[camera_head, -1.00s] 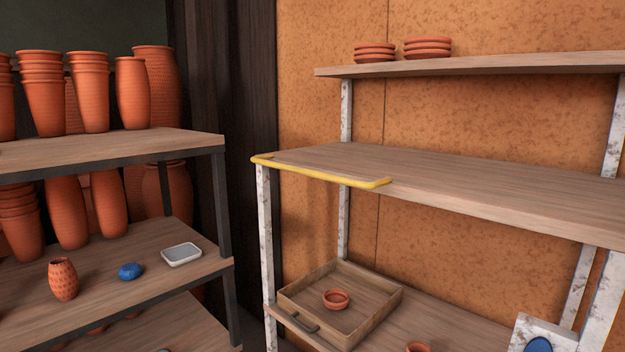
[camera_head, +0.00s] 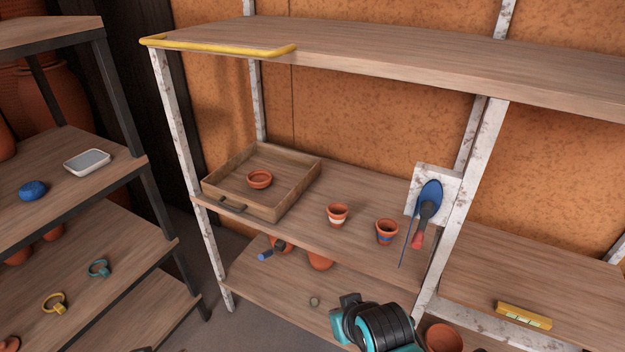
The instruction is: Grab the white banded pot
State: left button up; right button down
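The white banded pot (camera_head: 337,216) is a small terracotta pot with a white band. It stands upright on the middle board (camera_head: 300,225) of the right rack, right of a wooden tray. Neither of my grippers is recognisable in view.
The wooden tray (camera_head: 213,189) holds a small terracotta dish (camera_head: 259,179). A blue trowel (camera_head: 428,203) hangs by the rack's post. A yellow rail (camera_head: 225,49) edges the board above. A teal and black object (camera_head: 378,325) shows at the bottom; I cannot tell what it is.

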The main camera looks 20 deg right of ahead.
aim_at(337, 212)
jog(key=i+z, duration=0.15)
jog(key=z, duration=1.6)
jog(key=i+j+z, duration=0.2)
jog(key=i+j, duration=0.4)
